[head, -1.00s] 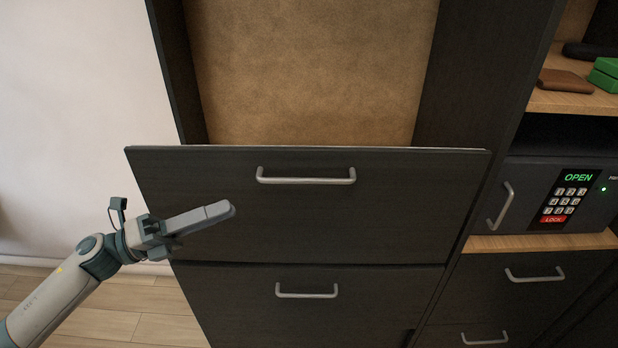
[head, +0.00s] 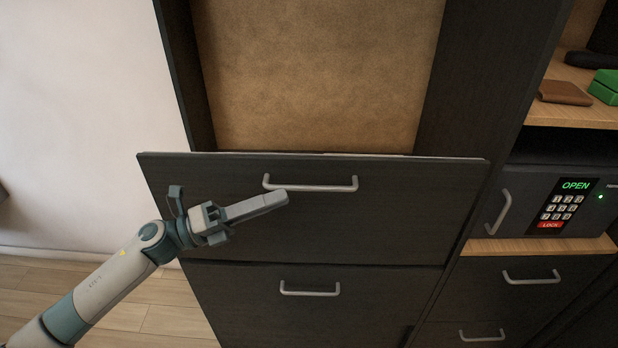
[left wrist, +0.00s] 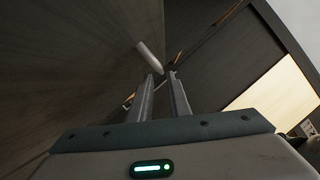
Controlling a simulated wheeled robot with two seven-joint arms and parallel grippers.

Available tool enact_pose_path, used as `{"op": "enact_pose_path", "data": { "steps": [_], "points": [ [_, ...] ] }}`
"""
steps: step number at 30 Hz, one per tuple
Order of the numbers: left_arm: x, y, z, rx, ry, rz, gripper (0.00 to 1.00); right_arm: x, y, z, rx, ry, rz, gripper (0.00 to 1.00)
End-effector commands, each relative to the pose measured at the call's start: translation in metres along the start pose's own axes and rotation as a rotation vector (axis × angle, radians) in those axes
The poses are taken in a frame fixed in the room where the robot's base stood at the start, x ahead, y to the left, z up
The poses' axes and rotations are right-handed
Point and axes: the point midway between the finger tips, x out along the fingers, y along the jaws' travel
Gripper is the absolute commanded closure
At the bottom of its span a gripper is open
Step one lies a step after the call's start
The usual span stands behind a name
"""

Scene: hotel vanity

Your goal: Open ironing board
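A wide dark front panel (head: 400,215) stands in the middle of the head view, its top edge jutting forward of the cabinet. It has a silver bar handle (head: 325,188) near its top. A tan, fabric-like board face (head: 315,75) stands upright in the recess behind and above it. My left gripper (head: 285,196) is in front of the panel, overlapping the handle's left end in the head view. A pale rod-like piece, seemingly the handle (left wrist: 150,57), lies just beyond the tips. My right gripper is out of view.
A second drawer (head: 370,300) with a handle sits below. At right are a safe (head: 525,195) reading OPEN, and a wooden shelf (head: 560,115) with a brown wallet (head: 565,93) and green box (head: 605,87). A pale wall (head: 80,110) and free floor are at left.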

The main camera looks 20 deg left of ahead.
Motion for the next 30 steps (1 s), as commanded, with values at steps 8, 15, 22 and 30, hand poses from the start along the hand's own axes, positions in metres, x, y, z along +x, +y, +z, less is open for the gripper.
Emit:
{"op": "enact_pose_path", "data": {
  "steps": [8,15,22,30],
  "points": [
    [0.050,-0.004,0.003,0.000,0.000,-0.003,0.83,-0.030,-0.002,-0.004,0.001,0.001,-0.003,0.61],
    [0.074,-0.002,0.001,-0.001,0.000,-0.001,0.83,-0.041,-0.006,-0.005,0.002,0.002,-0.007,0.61],
    [0.079,0.000,0.000,0.000,0.000,-0.001,0.83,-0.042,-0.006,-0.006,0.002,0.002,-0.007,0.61],
    [0.078,0.000,0.000,0.000,0.000,-0.001,1.00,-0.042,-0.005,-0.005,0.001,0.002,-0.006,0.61]
  ]
}}
